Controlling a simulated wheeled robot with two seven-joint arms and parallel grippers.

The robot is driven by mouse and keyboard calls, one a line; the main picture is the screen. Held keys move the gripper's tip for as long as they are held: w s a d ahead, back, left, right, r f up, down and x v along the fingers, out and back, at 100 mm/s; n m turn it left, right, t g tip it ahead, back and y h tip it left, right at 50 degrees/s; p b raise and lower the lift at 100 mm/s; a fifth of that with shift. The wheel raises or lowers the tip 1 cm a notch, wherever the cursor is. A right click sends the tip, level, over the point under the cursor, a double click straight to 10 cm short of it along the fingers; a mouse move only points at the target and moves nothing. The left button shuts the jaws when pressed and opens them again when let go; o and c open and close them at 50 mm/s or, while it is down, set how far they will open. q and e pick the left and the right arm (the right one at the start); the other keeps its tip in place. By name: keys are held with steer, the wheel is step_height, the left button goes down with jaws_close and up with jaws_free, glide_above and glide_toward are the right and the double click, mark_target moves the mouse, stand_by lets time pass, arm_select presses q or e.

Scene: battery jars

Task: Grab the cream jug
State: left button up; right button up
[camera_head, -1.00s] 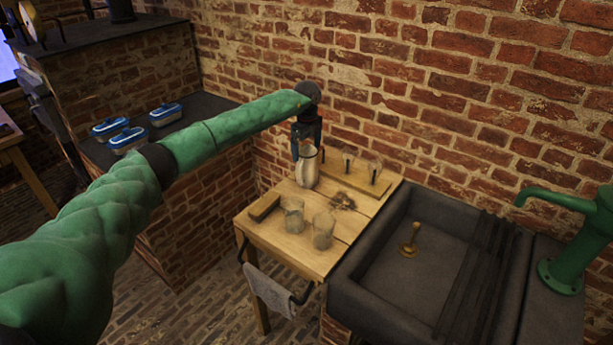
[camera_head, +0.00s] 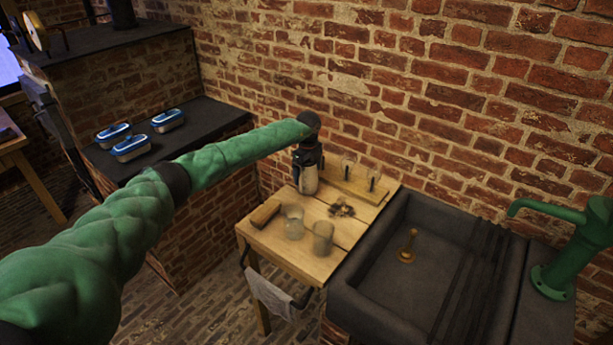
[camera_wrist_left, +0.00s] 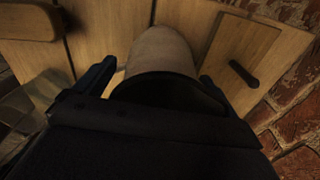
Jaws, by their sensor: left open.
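The cream jug (camera_head: 309,183), a pale, light-coloured vessel, stands upright near the back left of the wooden table (camera_head: 277,242). My left gripper (camera_head: 308,164) is over its upper part and hides its top. In the left wrist view the jug (camera_wrist_left: 160,48) is between the two dark fingers of the left gripper (camera_wrist_left: 153,80), one on each side. The fingers are open, and I cannot tell whether either touches it. The jug's lower part in that view is hidden by the gripper body. My right gripper is not in view.
Two glass jars (camera_head: 323,239) and a brown block (camera_head: 265,214) stand at the table's front. A small dark pile (camera_head: 342,209) lies right of the jug, with a wooden rack (camera_head: 352,190) behind. A brick wall rises behind; a dark sink (camera_head: 385,258) adjoins the right.

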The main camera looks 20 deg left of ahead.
arm_select(q)
steer(key=shift+f, duration=0.35)
steer(key=c, duration=1.3)
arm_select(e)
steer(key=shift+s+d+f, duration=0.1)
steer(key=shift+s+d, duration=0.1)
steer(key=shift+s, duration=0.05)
